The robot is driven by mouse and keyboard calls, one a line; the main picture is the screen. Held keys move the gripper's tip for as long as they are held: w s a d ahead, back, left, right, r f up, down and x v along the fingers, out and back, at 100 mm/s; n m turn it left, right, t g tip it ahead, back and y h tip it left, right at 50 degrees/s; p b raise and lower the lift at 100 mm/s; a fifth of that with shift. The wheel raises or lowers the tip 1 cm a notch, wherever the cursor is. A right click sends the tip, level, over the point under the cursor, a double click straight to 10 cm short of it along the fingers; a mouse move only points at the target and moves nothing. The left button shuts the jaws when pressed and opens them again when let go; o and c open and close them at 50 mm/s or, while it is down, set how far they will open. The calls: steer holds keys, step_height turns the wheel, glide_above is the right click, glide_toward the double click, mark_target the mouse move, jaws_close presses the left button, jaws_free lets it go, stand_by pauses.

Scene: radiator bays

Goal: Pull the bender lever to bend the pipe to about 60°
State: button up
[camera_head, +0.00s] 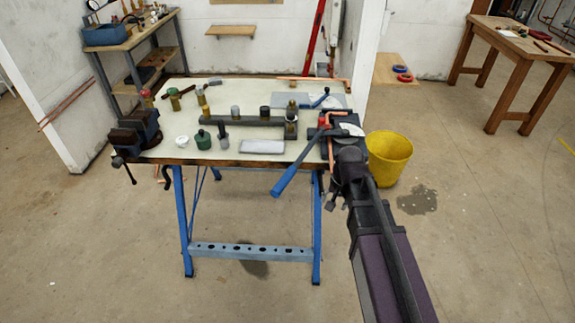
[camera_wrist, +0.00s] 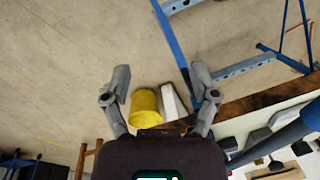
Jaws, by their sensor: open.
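The bender is the dark block with a pale angle plate (camera_head: 352,130) at the right front corner of the bench. Its blue lever (camera_head: 295,165) slants down and left past the bench's front edge. The lever also shows at the right of the wrist view (camera_wrist: 275,138). The copper pipe (camera_head: 331,150) sits at the bender, partly hidden by my wrist; its bend angle is hard to tell. My gripper (camera_wrist: 161,84) is open with nothing between its fingers. It is apart from the lever, to its right in the head view, beside the bench corner.
The bench top (camera_head: 225,160) holds a vise (camera_head: 135,130), several cans and fittings, and a dark bar. A yellow bucket (camera_head: 390,157) stands right of the bench, close to my arm. Blue bench legs (camera_head: 183,220) stand below. The floor in front is clear.

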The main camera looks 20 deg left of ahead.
steer(key=p, duration=1.6)
glide_toward(285, 178)
step_height(285, 178, up, 2)
steer(key=d, duration=0.2)
steer(key=shift+a+r+m+y+p, duration=0.4)
steer(key=shift+r+m+p, duration=0.1)
steer(key=shift+r, duration=0.1)
steer(key=shift+f, duration=0.15)
steer(key=f+b, duration=0.4)
steer(key=a+f+b, duration=0.1)
steer(key=f+b, duration=0.4)
steer(key=a+f+b, duration=0.1)
steer(key=f+b, duration=0.3)
steer(key=shift+w+a+f+b, duration=0.15)
steer(key=shift+w+a+b, duration=0.1)
steer(key=shift+w+b, duration=0.1)
